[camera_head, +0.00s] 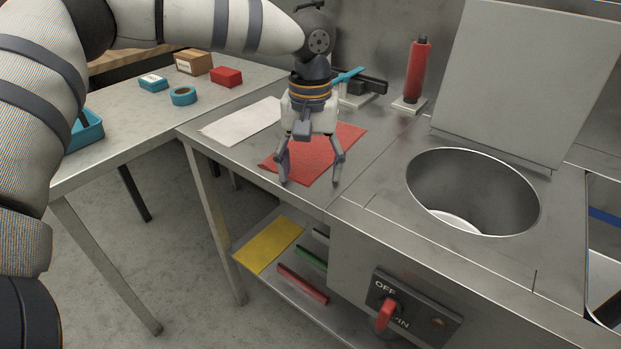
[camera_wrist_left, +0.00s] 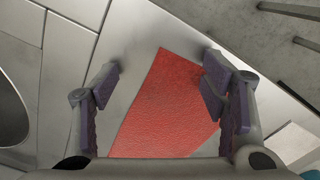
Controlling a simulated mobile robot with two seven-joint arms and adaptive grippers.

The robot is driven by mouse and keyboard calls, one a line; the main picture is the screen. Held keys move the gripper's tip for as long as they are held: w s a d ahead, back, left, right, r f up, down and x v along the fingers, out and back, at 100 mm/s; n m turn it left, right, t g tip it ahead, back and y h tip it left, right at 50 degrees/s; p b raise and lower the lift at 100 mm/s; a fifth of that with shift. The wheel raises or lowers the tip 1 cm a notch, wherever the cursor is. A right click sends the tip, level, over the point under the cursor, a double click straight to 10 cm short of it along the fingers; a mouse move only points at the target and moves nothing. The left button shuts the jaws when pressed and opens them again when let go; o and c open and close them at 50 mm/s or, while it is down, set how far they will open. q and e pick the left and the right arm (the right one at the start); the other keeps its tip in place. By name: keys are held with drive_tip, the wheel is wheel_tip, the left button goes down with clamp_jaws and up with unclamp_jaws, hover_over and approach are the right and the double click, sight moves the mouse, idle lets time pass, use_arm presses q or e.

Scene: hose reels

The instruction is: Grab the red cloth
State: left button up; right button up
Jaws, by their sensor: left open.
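The red cloth (camera_head: 327,153) lies flat on the metal counter, left of the round basin. It fills the middle of the left wrist view (camera_wrist_left: 168,105), between and below the fingers. My left gripper (camera_head: 312,182) is open, pointing down over the cloth, with its fingers apart. In the left wrist view my left gripper (camera_wrist_left: 160,85) has nothing between its fingertips but the cloth and counter beneath. I cannot tell how high the fingertips are above the cloth. My right gripper is not in view.
A white cloth (camera_head: 243,121) lies beside the red one. A red cylinder (camera_head: 415,75) on a stand and a raised lid (camera_head: 505,85) are behind. The round basin (camera_head: 470,190) opens to the right. A yellow cloth (camera_head: 268,244) lies on the lower shelf. Small boxes stand on the left table.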

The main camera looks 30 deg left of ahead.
use_arm(q)
drive_tip(key=shift+f, duration=0.25)
drive_tip(key=shift+c, duration=0.3)
drive_tip(key=shift+s+f, duration=0.1)
drive_tip(key=shift+s, duration=0.05)
drive_tip(key=c, duration=1.3)
clamp_jaws()
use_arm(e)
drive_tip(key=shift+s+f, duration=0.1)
use_arm(q)
drive_tip(key=shift+f, duration=0.1)
wheel_tip(320, 180, up, 12)
drive_tip(key=p, duration=0.2)
drive_tip(key=shift+r, duration=0.2)
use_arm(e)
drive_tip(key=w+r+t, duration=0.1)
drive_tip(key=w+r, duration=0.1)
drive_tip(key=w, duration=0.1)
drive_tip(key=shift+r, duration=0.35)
